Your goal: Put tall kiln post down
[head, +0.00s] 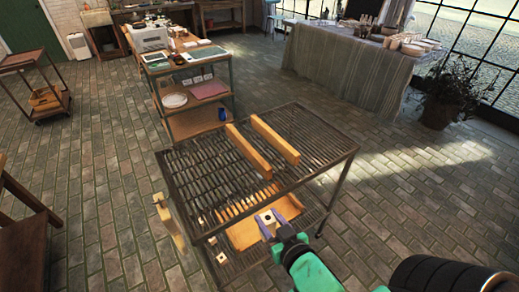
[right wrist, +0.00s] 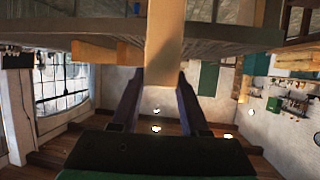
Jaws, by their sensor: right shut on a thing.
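My right gripper (head: 270,226) is shut on a pale square wooden-looking post, the tall kiln post (head: 267,217); its end with a dark hole faces up in the head view. In the right wrist view the post (right wrist: 165,45) stands between the two fingers (right wrist: 160,85) and runs out past the top of the picture. In the head view the gripper and post appear just below the near edge of the slatted metal rack (head: 325,128), over its lower level. The post's lower end is hidden. My left gripper is not in view.
Two long wooden bars (head: 248,150) (head: 275,140) lie on the rack top. A brown board (head: 245,236) and small pale blocks with holes (head: 222,257) show on the lower level. A wooden piece (head: 170,222) hangs at the rack's left side. The brick floor to the right is open.

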